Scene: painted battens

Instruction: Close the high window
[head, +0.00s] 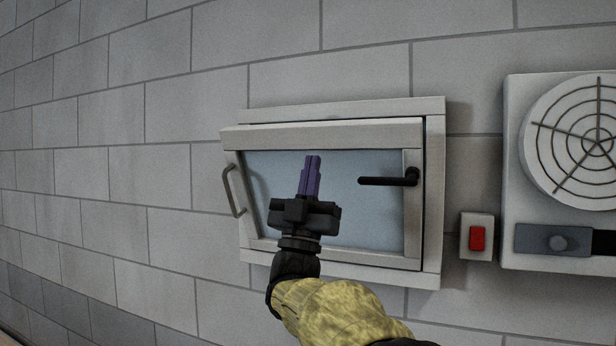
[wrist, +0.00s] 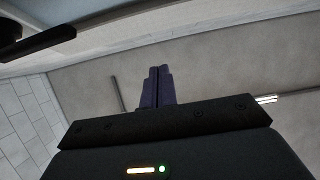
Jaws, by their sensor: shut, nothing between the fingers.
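The high window has a pale outer frame (head: 434,190) on the wall and a sash (head: 330,136) with a bluish pane (head: 355,215). The sash stands ajar: its top edge leans out from the frame, while its bottom edge lies close to it. A black lever handle (head: 390,180) points left on the sash's right side; a dark bar, probably this lever, shows in the wrist view (wrist: 38,40). A grey pull handle (head: 232,190) is on the left edge. My gripper (head: 313,158), with purple fingers, is shut and empty, appearing before the pane. Contact cannot be told.
A red switch (head: 477,238) in a pale box sits on the wall right of the window. Farther right is a white unit (head: 512,170) with a round fan grille (head: 575,140) and a dark panel with a knob. The block wall (head: 120,180) left of the window is bare.

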